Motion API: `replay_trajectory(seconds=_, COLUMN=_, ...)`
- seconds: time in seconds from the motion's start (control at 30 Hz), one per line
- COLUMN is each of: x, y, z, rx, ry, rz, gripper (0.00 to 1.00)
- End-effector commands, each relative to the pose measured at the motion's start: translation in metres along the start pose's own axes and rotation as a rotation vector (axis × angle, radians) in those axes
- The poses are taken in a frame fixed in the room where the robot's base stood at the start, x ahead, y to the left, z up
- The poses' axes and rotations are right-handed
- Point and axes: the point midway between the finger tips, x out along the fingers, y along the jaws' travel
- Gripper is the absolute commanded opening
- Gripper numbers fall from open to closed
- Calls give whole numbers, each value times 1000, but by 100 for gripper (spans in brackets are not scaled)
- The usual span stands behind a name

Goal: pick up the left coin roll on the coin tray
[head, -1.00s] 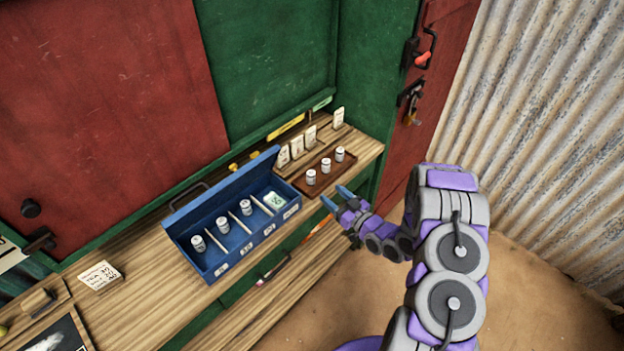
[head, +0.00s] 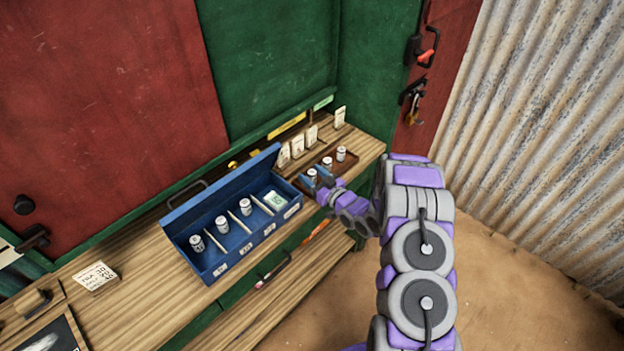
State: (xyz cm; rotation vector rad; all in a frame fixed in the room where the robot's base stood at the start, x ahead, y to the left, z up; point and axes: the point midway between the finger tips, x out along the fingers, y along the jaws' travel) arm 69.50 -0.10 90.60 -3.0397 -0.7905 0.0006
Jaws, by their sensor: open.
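The coin tray (head: 346,156) is a small brown tray at the right end of the wooden counter. Three white coin rolls stand upright on it in a row. The left coin roll (head: 311,174) is partly hidden by my gripper; the middle coin roll (head: 327,163) and right coin roll (head: 341,154) stand behind it to the right. My gripper (head: 312,181) is open, with its blue fingertips at the left coin roll. I cannot tell whether the fingers touch it or stand on both sides of it.
A blue cash box (head: 215,262) with an open lid stands left of the tray, holding several coin rolls and a green-white bundle (head: 275,200). Several cards (head: 297,147) stand behind the tray. A price card (head: 93,276) lies on the counter at left.

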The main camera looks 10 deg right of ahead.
Motion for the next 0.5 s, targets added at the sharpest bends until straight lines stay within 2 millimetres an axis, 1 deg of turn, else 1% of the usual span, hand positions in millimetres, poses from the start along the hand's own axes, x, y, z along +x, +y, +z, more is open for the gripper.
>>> replay_trajectory(seconds=0.23, x=2, y=0, z=0, rx=1, ry=0, rz=1, gripper=59)
replay_trajectory(seconds=0.27, x=2, y=0, z=0, rx=1, ry=0, rz=1, gripper=57)
replay_trajectory(seconds=0.5, x=2, y=1, z=0, rx=0, ry=0, rz=1, gripper=34)
